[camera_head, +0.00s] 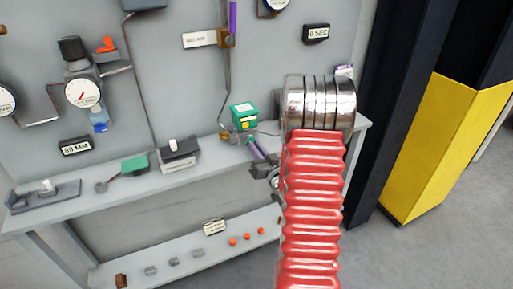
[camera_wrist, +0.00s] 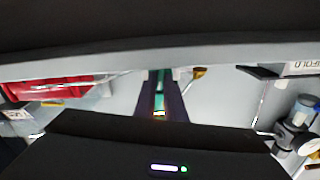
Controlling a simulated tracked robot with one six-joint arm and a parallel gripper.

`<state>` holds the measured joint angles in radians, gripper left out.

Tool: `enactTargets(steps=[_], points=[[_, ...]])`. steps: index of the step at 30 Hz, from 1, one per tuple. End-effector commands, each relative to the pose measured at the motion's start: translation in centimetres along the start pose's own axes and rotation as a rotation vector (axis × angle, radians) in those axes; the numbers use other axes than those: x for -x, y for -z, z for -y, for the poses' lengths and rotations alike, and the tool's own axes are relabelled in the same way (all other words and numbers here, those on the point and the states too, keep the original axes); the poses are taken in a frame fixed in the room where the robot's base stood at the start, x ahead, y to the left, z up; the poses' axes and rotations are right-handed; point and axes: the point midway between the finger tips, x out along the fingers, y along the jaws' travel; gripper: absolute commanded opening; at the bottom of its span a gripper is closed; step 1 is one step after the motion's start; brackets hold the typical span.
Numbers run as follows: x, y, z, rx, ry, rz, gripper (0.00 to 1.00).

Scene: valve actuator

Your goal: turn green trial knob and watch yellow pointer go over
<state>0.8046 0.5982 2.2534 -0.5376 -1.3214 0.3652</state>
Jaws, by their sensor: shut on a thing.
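The green actuator box (camera_head: 244,111) with a pale top plate stands on the grey bench at mid-picture in the head view. A small yellow patch (camera_head: 244,126) shows low on its front; I cannot tell if it is the pointer or how it lies. My gripper (camera_head: 253,146) reaches the box from the lower right, with a purple finger visible. In the wrist view my two purple fingers (camera_wrist: 160,100) are shut on the green trial knob (camera_wrist: 160,82), a narrow green strip between them. The rest of the knob is hidden by the fingers.
A pressure gauge (camera_head: 83,91) and an 80 MM sign (camera_head: 75,147) are at left. A grey block with a white knob (camera_head: 178,154) stands left of the box. A yellow-black pillar (camera_head: 450,140) is at right.

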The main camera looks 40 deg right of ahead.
Motion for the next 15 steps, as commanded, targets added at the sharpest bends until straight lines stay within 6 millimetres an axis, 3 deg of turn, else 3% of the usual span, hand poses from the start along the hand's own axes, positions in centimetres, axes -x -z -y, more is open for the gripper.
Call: enactTargets(steps=[15], points=[[0.20, -0.27, -0.21, 0.227, -0.007, 0.007, 0.00]])
